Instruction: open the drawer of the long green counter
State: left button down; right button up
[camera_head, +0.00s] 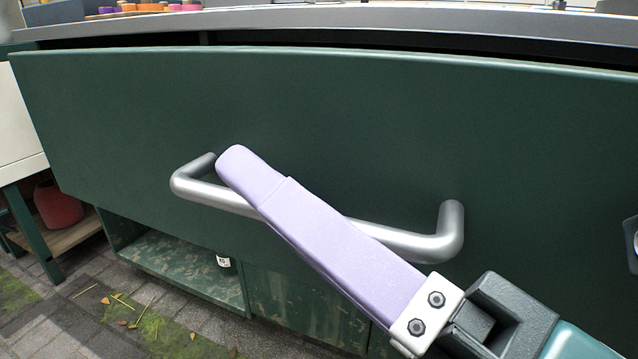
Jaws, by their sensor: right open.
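The long green counter's drawer (400,120) fills most of the head view, with a dark green front. A dark gap runs between its top edge and the grey countertop (330,18). A silver bar handle (400,241) is fixed across the drawer front. My right gripper (250,172) comes in from the lower right. Its lavender finger crosses in front of the handle, with the tip near the handle's left end. The gripper is open. Its other finger is hidden, so I cannot tell whether the bar lies between the fingers. My left gripper is out of view.
A red pot (58,205) stands on a low shelf at left. Colourful items (150,7) sit on the countertop. Paved floor (60,325) shows at lower left.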

jog(key=b+v, duration=0.1)
jog(key=v, duration=0.9)
